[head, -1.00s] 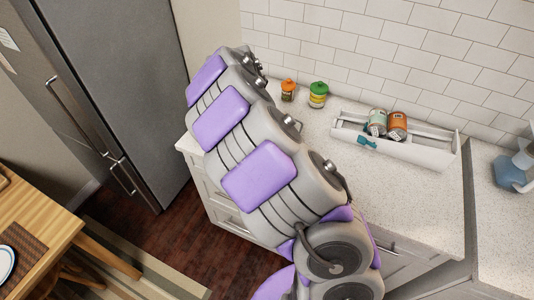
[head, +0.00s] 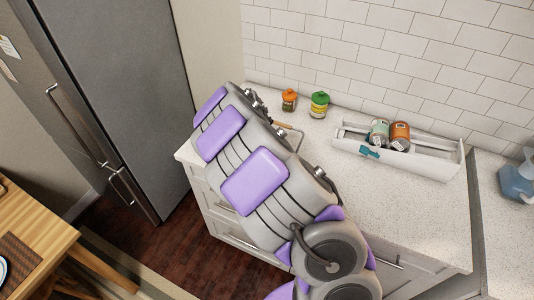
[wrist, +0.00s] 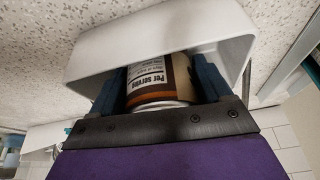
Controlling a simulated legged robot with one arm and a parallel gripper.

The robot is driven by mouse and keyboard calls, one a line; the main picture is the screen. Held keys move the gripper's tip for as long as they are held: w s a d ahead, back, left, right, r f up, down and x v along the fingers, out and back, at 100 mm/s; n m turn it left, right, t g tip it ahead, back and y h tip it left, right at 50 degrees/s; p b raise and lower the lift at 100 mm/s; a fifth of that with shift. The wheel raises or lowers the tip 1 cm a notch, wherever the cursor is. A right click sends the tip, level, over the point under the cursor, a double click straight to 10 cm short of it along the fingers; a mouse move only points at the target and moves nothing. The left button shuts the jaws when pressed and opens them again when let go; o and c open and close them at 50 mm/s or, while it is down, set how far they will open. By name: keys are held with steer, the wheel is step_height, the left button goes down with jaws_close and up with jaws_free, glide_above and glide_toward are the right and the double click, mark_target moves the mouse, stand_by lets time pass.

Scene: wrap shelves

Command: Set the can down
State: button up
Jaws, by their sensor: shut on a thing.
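The can (wrist: 158,80), with a brown and white label reading "Per serving" and a silver rim, sits between the dark blue fingers of my gripper (wrist: 160,84) in the wrist view. My gripper is shut on it. A white open container (wrist: 150,38) frames the can and fingers, which reach into or across its opening; I cannot tell whether the can touches its floor. In the head view my arm hides the gripper, the can and most of that area of the counter.
A white tray (head: 440,167) on the counter (head: 345,185) holds a green-grey can (head: 379,131), an orange can (head: 400,136) and a teal item (head: 370,152). An orange-lidded jar (head: 289,100) and a green-lidded jar (head: 319,104) stand by the tiled wall. The front counter right of my arm is clear.

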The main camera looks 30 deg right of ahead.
steer(key=o, duration=1.2)
steer(key=shift+s, duration=0.1)
steer(key=shift+o, duration=0.2)
steer(key=p+v, duration=0.3)
steer(key=v, duration=0.9)
steer(key=s+a+r+n, duration=0.1)
steer(key=s+r, duration=0.4)
steer(key=s, duration=0.3)
steer(key=s+a+n+g+y, duration=0.1)
steer(key=s+a+n, duration=0.2)
steer(key=s, duration=0.6)
steer(key=s+a+r+n+g+y, duration=0.1)
steer(key=s+a+n, duration=0.3)
steer(key=s, duration=0.6)
steer(key=s+a+r+n+g+y, duration=0.1)
steer(key=s+a+n+g, duration=0.1)
steer(key=s, duration=0.8)
steer(key=shift+s+a+n+y, duration=0.2)
steer(key=shift+a+n+y, duration=0.2)
steer(key=shift+a+n, duration=0.6)
